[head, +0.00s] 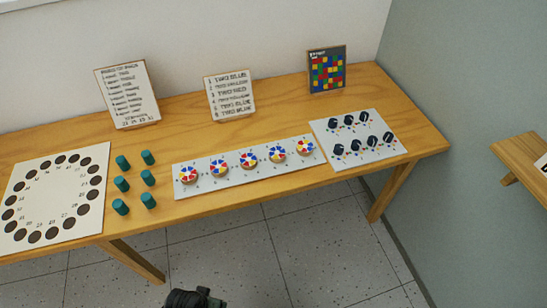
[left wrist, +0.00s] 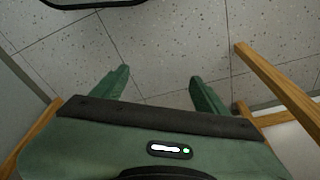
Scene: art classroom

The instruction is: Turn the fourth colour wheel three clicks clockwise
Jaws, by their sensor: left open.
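Several round colour wheels with red, blue, yellow and white segments sit in a row on a pale strip (head: 200,188) on the wooden table. Counted from the left, the fourth colour wheel (head: 277,154) is right of the middle; the fifth wheel (head: 305,147) is beside it. Nothing touches them. My left gripper (left wrist: 159,75) shows in the left wrist view with its two green fingers apart and empty, above the speckled floor and away from the wheels. A dark green part of my body shows at the bottom of the head view. My right gripper is not seen.
A board with dark circles (head: 55,197) and several teal pegs (head: 122,183) lie left of the strip. A panel with dark knobs (head: 370,156) lies right. Two text cards (head: 127,95) (head: 230,97) and a coloured grid card (head: 326,70) stand behind. Tiled floor lies in front.

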